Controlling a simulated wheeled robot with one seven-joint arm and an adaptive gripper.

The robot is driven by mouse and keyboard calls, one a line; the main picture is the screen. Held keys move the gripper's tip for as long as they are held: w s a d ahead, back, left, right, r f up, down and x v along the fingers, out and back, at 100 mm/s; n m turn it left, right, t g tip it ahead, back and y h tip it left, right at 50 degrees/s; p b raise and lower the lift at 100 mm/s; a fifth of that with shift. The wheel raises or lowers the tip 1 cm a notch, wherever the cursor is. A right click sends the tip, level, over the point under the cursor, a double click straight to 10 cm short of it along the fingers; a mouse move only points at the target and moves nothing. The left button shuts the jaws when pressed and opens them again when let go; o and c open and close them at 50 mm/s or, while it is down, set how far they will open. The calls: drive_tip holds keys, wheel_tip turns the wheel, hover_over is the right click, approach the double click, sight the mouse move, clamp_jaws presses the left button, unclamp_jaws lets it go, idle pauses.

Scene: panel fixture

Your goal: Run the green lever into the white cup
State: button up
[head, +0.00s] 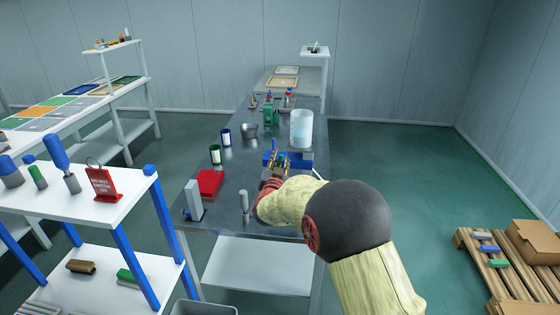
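A green upright device (271,113) stands toward the far part of the dark bench; I cannot tell whether it holds the green lever. A large whitish translucent cylinder (301,130), the likeliest white cup, stands upright to its right and nearer. My arm reaches over the bench from the lower right. My gripper (274,172) is at the arm's far end, close to a blue block-like fixture (298,158) with brass-coloured parts. The fingers are small and partly hidden, so their opening and any contact are unclear.
A red box (209,183), a grey upright block (194,199) and a grey-handled item (244,205) are on the near bench. A white shelf (75,195) stands left; a pallet (490,255) lies right.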

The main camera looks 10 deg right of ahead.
drive_tip(key=shift+o, duration=0.2)
drive_tip(key=v, duration=1.2)
